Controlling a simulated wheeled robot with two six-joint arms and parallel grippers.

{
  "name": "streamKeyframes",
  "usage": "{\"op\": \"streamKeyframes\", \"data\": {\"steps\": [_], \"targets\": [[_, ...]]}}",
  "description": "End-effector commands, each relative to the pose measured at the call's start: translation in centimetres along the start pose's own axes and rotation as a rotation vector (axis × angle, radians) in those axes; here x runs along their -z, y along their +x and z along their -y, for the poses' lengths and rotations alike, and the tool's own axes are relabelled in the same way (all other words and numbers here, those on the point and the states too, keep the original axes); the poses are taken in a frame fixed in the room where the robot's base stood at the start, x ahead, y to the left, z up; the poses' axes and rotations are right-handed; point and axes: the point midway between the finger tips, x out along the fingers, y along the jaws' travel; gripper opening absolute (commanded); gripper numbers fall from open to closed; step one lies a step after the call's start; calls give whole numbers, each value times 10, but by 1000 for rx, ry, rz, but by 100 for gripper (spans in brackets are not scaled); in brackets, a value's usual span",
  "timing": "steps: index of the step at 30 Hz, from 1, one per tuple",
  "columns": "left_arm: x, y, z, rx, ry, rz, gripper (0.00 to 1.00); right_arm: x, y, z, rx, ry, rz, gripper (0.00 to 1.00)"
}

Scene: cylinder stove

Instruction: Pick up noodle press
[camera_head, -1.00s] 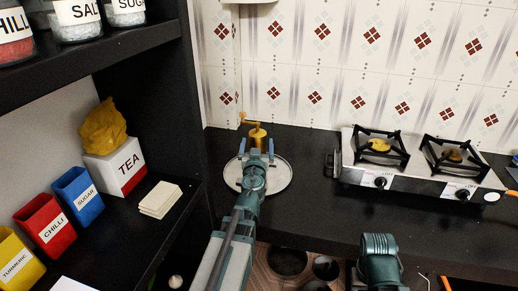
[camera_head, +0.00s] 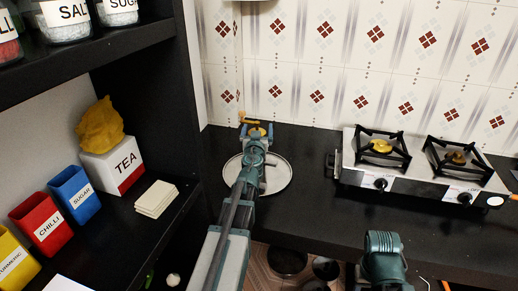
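The noodle press (camera_head: 257,131) is a small brass-coloured upright cylinder with a crank-like handle sticking up at its left. It stands at the back left of the black counter, by the tiled wall, and is mostly hidden by my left gripper. My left gripper (camera_head: 256,128) reaches it from the front, with a finger showing on each side of the press. Whether the fingers touch it cannot be told. My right arm shows only as a green link (camera_head: 384,258) at the bottom right; its gripper is not visible.
A round metal plate (camera_head: 278,178) lies on the counter (camera_head: 320,205) under my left arm. A two-burner stove (camera_head: 415,181) stands to the right. A dark shelf (camera_head: 185,205) at the left holds a tea box (camera_head: 118,168) and several spice boxes. The counter between plate and stove is clear.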

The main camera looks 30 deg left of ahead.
Motion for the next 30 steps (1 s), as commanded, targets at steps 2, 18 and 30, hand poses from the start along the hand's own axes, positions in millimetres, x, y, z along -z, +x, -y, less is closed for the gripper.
{"op": "streamKeyframes", "data": {"steps": [2, 18, 30], "targets": [[0, -1, 0, 0, 0, 0, 100, 0, 0, 0, 0, 0, 0, 50], [0, -1, 0, -1, 0, 0, 5, 0, 0, 0, 0, 0, 0, 50], [1, -1, -1, -1, 1, 0, 0, 0, -1, 0, 0, 0, 0, 50]]}}
